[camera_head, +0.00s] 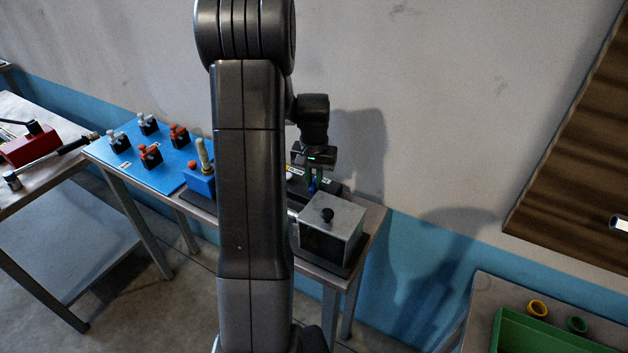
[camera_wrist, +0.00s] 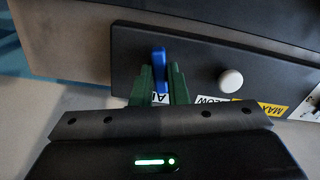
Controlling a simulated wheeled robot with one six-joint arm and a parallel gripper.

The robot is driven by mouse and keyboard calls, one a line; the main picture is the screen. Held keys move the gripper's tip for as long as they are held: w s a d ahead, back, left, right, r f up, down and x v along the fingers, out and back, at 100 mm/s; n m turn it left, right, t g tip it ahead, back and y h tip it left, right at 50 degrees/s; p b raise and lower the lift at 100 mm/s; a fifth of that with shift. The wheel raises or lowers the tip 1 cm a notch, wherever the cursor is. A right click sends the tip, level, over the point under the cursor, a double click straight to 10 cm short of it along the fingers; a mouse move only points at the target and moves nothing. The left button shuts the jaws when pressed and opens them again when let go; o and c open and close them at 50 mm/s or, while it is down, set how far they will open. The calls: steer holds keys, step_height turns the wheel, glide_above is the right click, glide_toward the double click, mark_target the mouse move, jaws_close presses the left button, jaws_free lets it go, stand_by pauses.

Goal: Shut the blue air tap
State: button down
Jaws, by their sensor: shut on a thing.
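The blue air tap (camera_wrist: 159,57) is a small upright lever on a dark panel (camera_wrist: 200,52) in the wrist view. My gripper (camera_wrist: 160,76) has its two green fingers on either side of the lever and is shut on it. The lever's tip shows beyond the fingers. A label beside the tap, partly covered by a finger, begins with "AI". In the head view my gripper (camera_head: 314,180) reaches down at the panel behind a grey metal box, and a bit of blue shows between its fingers. The tap's base is hidden.
A white knob (camera_wrist: 231,81) stands right of the tap, by labels reading "LOW" and "MAX". In the head view, the grey box (camera_head: 334,218) with a black knob stands in front of my gripper. A blue board (camera_head: 150,170) with several clamps lies left.

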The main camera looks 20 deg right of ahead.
mark_target(314, 183)
steer(key=n+b, duration=0.1)
steer(key=n, duration=1)
steer(key=shift+n+b, duration=0.3)
steer(key=shift+n, duration=1.6)
steer(key=c, duration=1.4)
jaws_free()
steer(key=shift+c, duration=0.2)
steer(key=shift+r, duration=0.1)
step_height(314, 183, up, 14)
